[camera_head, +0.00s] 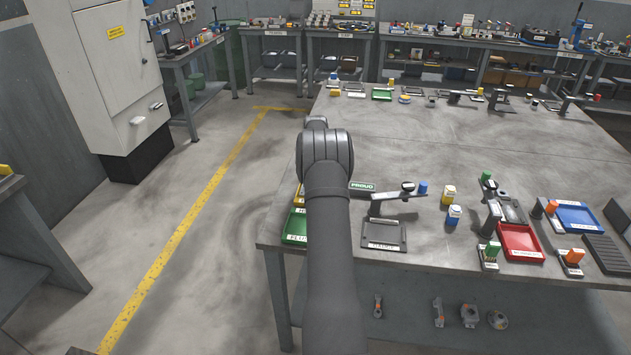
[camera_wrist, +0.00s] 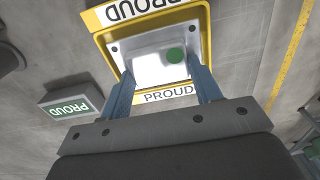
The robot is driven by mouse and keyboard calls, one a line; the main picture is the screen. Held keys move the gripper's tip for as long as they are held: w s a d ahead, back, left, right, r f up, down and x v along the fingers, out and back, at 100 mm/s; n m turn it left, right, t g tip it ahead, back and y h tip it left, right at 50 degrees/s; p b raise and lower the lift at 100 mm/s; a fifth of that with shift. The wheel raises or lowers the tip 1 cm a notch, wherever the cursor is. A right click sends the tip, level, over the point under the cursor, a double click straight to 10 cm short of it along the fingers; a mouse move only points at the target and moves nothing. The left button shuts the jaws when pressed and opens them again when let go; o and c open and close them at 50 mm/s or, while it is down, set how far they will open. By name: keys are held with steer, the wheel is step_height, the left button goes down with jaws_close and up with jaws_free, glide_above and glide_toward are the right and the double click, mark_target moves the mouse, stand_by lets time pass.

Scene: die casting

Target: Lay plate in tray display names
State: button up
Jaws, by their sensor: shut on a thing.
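A silver plate with a green dot (camera_wrist: 150,68) is between the blue fingers of my gripper (camera_wrist: 161,72) in the wrist view. My gripper is shut on it. The yellow tray (camera_wrist: 148,25) is directly beyond and around the plate in that view and bears PROUD labels. Whether the plate touches the tray floor I cannot tell. In the head view a yellow edge (camera_head: 299,195) shows left of my arm, mostly hidden by it, and my gripper is hidden too.
A green tray (camera_head: 295,226) lies nearer on the table's left edge. A PROUD sign (camera_head: 362,186) shows right of my arm, with a dark GAUGE pad (camera_head: 384,236) nearer. A red tray (camera_head: 519,241) and blue tray (camera_head: 578,216) lie farther right. The table's middle is clear.

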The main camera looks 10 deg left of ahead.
steer(key=shift+f, duration=0.55)
stand_by(0.4)
steer(key=o, duration=1.9)
steer(key=shift+f, duration=0.1)
steer(key=shift+o, duration=0.2)
steer(key=shift+r, duration=4.05)
steer(key=shift+f, duration=3.7)
